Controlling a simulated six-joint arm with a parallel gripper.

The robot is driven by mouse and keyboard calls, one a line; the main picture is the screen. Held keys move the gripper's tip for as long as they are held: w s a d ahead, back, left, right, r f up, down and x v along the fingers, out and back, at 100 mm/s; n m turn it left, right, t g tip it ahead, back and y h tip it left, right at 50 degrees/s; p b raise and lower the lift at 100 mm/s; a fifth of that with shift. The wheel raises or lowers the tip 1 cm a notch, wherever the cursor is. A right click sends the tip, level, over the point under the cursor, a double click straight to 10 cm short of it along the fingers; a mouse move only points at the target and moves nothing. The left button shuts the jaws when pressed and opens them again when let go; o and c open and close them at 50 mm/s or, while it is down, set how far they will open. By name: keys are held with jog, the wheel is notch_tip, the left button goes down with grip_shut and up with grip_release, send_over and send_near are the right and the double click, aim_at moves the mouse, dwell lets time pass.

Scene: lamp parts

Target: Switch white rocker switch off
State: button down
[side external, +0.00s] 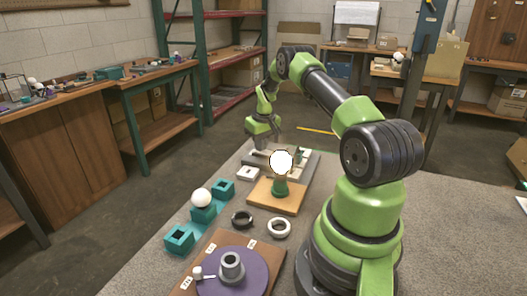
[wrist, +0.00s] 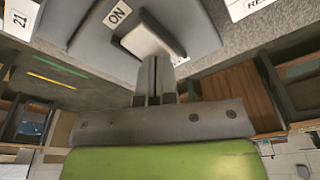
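The white rocker switch (wrist: 148,38) shows in the wrist view on a grey base (wrist: 80,28), beside an "ON" label (wrist: 117,14). My gripper (wrist: 156,62) has its two fingers together with only a thin seam between them and nothing visible in them. The fingertips are right at the edge of the rocker; I cannot tell if they touch it. In the side view my gripper is low over the grey base (side external: 307,163) at the far end of the table, where the rocker is hard to make out. A bright white bulb (side external: 281,161) stands on a green lamp stem (side external: 280,187).
The lamp stands on a wooden board (side external: 264,200) near the grey base. The table's right side is clear.

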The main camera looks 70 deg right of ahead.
jog(key=shift+r, duration=3.45)
jog(key=shift+w+a+r, duration=0.1)
jog(key=shift+r, duration=0.05)
jog(key=a+r+n+t, duration=0.1)
jog(key=a+r+t, duration=0.2)
jog(key=a+r, duration=1.65)
jog(key=s+a+n+t+y, duration=0.1)
jog(key=s+a+t+y, duration=0.1)
jog(key=s+a, duration=1.4)
jog(key=shift+r+t+y, duration=0.3)
jog(key=shift+r+y, duration=0.1)
jog(key=shift+r, duration=0.05)
